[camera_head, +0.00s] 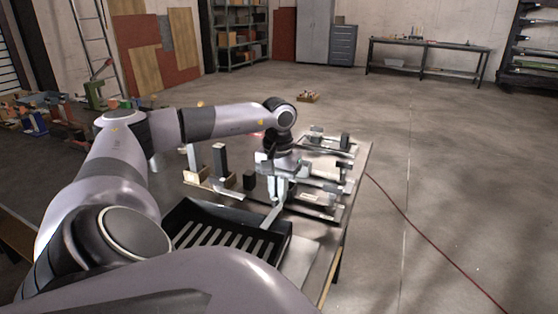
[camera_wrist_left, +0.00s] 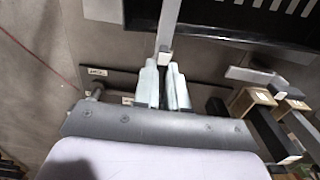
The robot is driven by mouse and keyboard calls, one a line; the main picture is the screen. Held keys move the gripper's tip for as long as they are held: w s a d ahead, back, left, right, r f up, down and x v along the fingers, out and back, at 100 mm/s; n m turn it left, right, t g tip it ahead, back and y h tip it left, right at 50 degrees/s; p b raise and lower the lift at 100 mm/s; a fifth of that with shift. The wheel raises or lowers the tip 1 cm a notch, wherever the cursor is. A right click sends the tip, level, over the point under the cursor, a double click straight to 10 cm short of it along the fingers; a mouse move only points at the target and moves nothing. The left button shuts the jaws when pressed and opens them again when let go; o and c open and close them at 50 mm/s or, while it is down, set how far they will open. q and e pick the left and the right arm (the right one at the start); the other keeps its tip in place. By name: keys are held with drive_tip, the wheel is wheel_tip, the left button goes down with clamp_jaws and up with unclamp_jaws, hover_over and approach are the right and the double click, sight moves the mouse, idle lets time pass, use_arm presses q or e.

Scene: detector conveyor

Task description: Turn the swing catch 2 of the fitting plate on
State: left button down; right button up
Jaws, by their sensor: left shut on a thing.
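My left gripper (camera_head: 277,186) points down over the workbench, among the fittings. In the left wrist view its two pale fingers (camera_wrist_left: 164,84) are closed around the end of a grey bar-like lever (camera_wrist_left: 170,25), which seems to be a swing catch. In the head view the lever (camera_head: 270,218) slants from the fingers toward the black tray. The dark fitting plate (camera_head: 325,212) lies under and beside the gripper; its edge also shows in the left wrist view (camera_wrist_left: 118,78) with small white labels. I cannot read the catch numbers. My right gripper is not in view.
A black slotted tray (camera_head: 285,240) sits close in front of the gripper. Upright dark blocks (camera_head: 220,160) on wooden bases stand left of it. More plates with fittings (camera_head: 330,142) lie behind. A red cable (camera_head: 430,237) crosses the open floor at right.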

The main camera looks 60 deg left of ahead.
use_arm(q)
drive_tip(key=c, duration=1.2)
unclamp_jaws()
wheel_tip(320, 180, up, 7)
drive_tip(key=shift+r, duration=0.1)
drive_tip(key=shift+d, duration=0.1)
